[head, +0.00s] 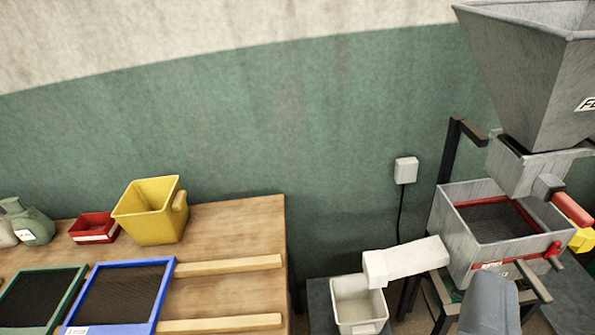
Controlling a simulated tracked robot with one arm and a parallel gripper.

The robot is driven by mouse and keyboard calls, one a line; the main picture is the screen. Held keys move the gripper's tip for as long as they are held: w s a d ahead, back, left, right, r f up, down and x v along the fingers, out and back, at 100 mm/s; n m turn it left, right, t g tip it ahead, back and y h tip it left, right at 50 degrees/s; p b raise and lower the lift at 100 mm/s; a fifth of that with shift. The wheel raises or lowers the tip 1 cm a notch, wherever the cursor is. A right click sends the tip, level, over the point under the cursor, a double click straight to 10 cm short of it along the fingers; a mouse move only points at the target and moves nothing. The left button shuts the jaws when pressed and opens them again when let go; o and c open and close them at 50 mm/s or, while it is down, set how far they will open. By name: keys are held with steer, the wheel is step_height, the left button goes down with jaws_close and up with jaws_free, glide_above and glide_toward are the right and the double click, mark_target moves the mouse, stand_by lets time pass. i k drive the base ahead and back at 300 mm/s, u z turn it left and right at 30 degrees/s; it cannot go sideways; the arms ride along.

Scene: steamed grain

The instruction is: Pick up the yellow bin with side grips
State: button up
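The yellow bin (147,222) stands upright on the wooden table at the left, near its back edge. It is open at the top and looks empty as far as I see inside. One side grip (180,201) shows on its right side; its left side shows no clear grip from here. The fingers of my gripper are not in view, and nothing touches the bin.
Blue-framed (167,285) and green-framed sieves and two wooden rails (225,266) lie in front. Right stand a white bin (346,312) and a hopper machine (455,245). A grey rounded part covers the bottom right.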

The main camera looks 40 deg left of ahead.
mark_target(157, 213)
steer(key=u, duration=1.85)
steer(key=k, duration=0.55)
steer(key=u, duration=0.2)
steer(key=i, duration=1.6)
steer(key=z, duration=0.55)
